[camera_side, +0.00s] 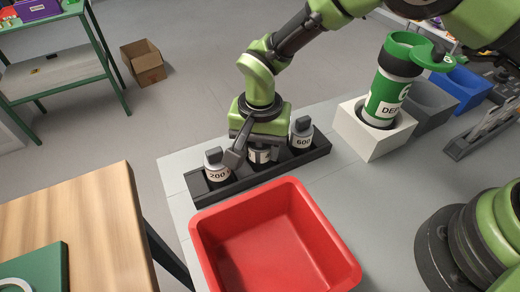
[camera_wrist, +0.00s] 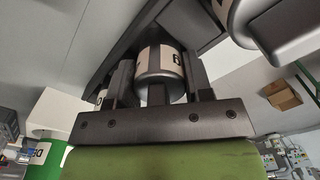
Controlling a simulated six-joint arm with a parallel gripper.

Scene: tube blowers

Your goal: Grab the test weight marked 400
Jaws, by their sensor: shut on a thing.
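A dark rack (camera_side: 262,179) holds weights with white label bands. The weight marked 200 (camera_side: 216,172) stands at its left end and the weight marked 600 (camera_side: 301,138) at its right end. My gripper (camera_side: 258,145) points down over the middle of the rack and is shut on the middle weight (camera_side: 259,156). The gripper covers the upper part of this weight, and its number cannot be read. In the wrist view, the held weight (camera_wrist: 161,65) sits between the two fingers, its label partly cut off. I cannot tell whether it still touches the rack.
A red bin (camera_side: 275,240) stands in front of the rack. A white block (camera_side: 372,140) with a green-labelled container (camera_side: 382,95) is to the right, with grey and blue bins (camera_side: 462,88) beyond. A wooden table (camera_side: 90,220) is at the left.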

